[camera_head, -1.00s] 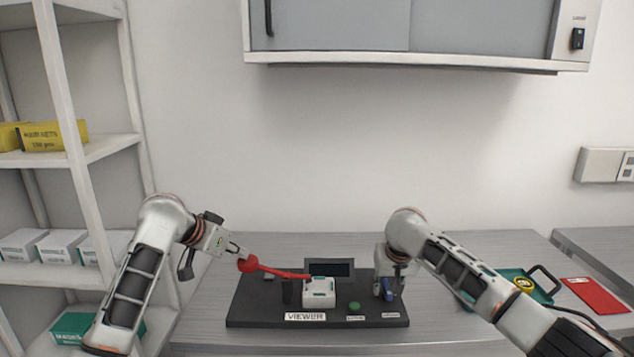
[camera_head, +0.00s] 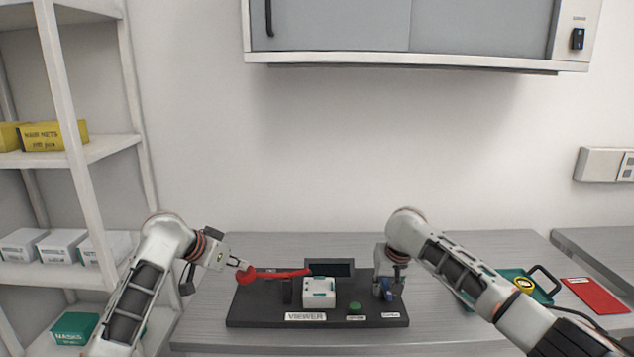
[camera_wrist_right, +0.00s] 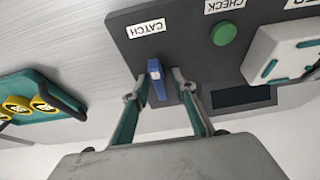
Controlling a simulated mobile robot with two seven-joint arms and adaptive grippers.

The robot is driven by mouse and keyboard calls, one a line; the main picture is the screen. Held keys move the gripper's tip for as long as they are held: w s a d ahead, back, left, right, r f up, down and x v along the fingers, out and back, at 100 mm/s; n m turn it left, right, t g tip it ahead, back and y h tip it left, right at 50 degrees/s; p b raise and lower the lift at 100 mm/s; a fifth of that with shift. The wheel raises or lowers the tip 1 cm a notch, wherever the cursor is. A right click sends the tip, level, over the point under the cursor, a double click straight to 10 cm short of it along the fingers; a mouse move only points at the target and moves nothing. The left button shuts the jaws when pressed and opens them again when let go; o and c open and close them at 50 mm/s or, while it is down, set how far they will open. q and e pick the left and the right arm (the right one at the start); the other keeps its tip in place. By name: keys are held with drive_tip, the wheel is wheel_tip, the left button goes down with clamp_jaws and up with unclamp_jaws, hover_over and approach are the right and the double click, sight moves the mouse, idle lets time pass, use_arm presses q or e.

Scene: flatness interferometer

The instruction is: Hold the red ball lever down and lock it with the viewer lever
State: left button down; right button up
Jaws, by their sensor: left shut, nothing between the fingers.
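The red ball lever (camera_head: 270,273) reaches left from the dark base of the instrument, nearly level, its ball end lowest. My left gripper (camera_head: 242,265) is shut and empty, its fingertips at the top of the red ball, seemingly touching it. The small blue lever (camera_wrist_right: 157,88) stands by the CATCH label (camera_wrist_right: 146,27). My right gripper (camera_wrist_right: 166,76) is open, with the blue lever between its fingers; I cannot tell if either finger touches it. In the head view my right gripper (camera_head: 388,284) partly hides this lever. The VIEWER label (camera_head: 305,317) is at the base's front.
The base (camera_head: 250,310) also carries a white block (camera_head: 319,293), a dark display (camera_head: 330,266) and a green button (camera_head: 355,308). A green tray (camera_head: 515,275) and a red sheet (camera_head: 597,295) lie to the right. Shelves (camera_head: 85,150) stand at the left.

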sight(241, 273)
use_arm(q)
drive_tip(key=shift+f, duration=1.5)
use_arm(e)
drive_tip(key=c, duration=0.6)
drive_tip(key=shift+o, duration=0.2)
drive_tip(key=n+y, duration=0.1)
drive_tip(key=n, duration=0.2)
drive_tip(key=shift+n, duration=0.3)
drive_tip(key=shift+n+y, duration=0.4)
drive_tip(key=shift+n, duration=0.2)
drive_tip(key=shift+n+g+y, duration=0.4)
drive_tip(key=shift+n, duration=0.7)
drive_tip(key=shift+n+g+y, duration=0.4)
drive_tip(key=shift+n, duration=0.9)
